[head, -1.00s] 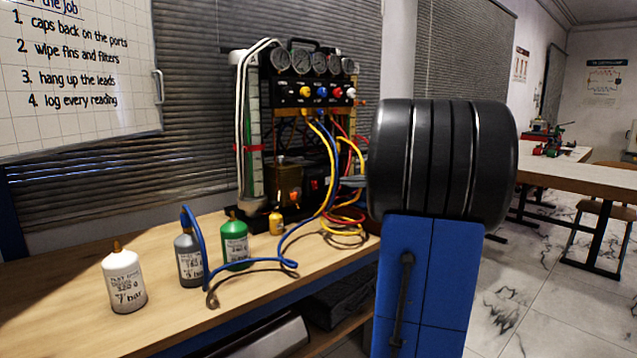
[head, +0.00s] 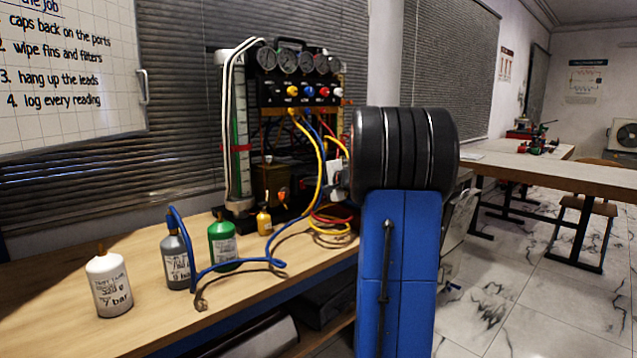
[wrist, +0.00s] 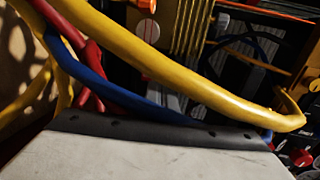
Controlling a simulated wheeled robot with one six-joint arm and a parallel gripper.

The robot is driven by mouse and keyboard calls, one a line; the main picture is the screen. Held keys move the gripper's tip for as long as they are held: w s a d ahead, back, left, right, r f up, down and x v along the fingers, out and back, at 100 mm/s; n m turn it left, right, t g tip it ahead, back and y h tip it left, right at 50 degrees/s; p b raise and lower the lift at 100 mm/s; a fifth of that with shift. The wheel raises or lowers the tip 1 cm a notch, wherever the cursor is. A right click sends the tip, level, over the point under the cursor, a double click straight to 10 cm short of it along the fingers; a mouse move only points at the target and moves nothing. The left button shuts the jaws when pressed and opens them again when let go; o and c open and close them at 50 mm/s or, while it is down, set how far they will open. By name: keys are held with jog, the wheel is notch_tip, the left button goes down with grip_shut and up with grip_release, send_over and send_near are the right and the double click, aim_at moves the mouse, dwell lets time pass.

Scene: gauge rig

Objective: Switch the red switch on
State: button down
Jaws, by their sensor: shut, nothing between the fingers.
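The gauge rig (head: 262,97) stands on the bench against the blinds. In the wrist view, small red parts (wrist: 302,158) show at the lower right edge, past the hoses. I cannot tell whether one is the red switch, or its position. In the head view the rig's lower front is small and dark. My gripper (wrist: 160,122) fills the bottom of the wrist view as a pale grey body with a dark front edge. It is shut and empty, close to the hoses. In the head view it is mostly hidden by my arm, at the rig's lower right.
A yellow hose (wrist: 190,75), a blue hose (wrist: 100,80) and a red hose (wrist: 75,35) cross close in front of my gripper. White (head: 108,284), grey (head: 177,262), green (head: 223,245) and small yellow (head: 264,222) bottles stand on the bench (head: 150,325).

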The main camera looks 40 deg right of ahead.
jog(key=shift+w+f, duration=0.15)
jog(key=shift+w, duration=0.5)
